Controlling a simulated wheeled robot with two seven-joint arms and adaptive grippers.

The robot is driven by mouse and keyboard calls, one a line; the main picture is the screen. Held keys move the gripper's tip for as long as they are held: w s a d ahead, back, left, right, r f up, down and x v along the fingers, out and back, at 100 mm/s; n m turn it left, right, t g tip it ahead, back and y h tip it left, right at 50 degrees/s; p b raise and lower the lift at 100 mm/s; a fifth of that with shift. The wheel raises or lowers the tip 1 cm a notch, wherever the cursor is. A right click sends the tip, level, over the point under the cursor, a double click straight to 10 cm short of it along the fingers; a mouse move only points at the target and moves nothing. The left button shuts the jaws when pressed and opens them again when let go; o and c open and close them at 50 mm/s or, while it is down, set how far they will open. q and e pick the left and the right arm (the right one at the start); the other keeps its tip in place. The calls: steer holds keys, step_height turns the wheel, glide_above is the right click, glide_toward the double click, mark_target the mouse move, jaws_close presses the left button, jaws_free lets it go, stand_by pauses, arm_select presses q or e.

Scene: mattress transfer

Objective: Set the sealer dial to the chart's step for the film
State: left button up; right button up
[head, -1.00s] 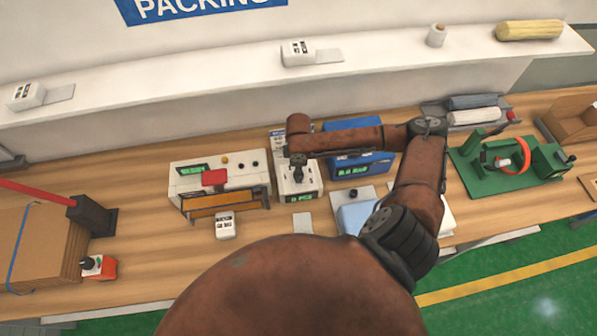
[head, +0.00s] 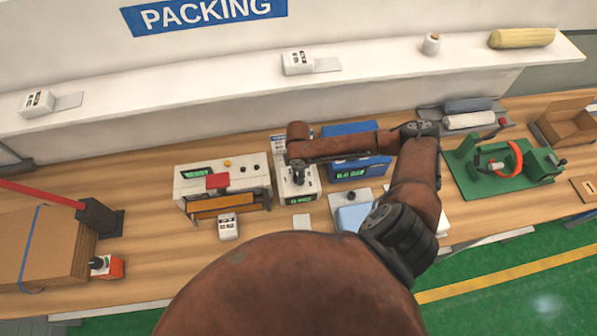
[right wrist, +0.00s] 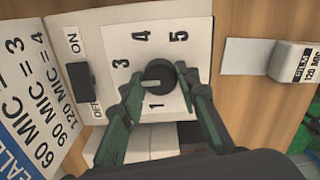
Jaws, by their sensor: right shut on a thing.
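The sealer (head: 292,187) is a narrow white box on the bench. Its black dial (right wrist: 158,72) sits on a white plate with the numbers 1, 3, 4 and 5 showing. My right gripper (right wrist: 155,88) is shut on the dial, fingers on both sides; I cannot tell which number its light mark points to. The chart (right wrist: 35,100) beside it shows 90 MIC = 3 and 120 MIC = 4, partly cut off. A white film block (right wrist: 293,62) reads FILM 120 MIC. My left gripper is not in view.
An ON/OFF switch (right wrist: 83,85) lies between chart and dial. A red-handled machine (head: 222,180) stands left of the sealer and a blue machine (head: 372,165) right. A green fixture (head: 500,170) is further right. Cartons (head: 45,245) lie at the far left.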

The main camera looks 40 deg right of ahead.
steer(key=n+p, duration=0.2)
steer(key=n, duration=0.1)
steer(key=shift+r+p, duration=0.15)
steer(key=shift+p, duration=0.15)
steer(key=shift+a+n+p, duration=0.1)
steer(key=shift+n+p, duration=0.6)
steer(key=shift+n, duration=0.6)
steer(key=o, duration=1.2)
steer(key=shift+c, duration=0.2)
step_height(320, 180, up, 12)
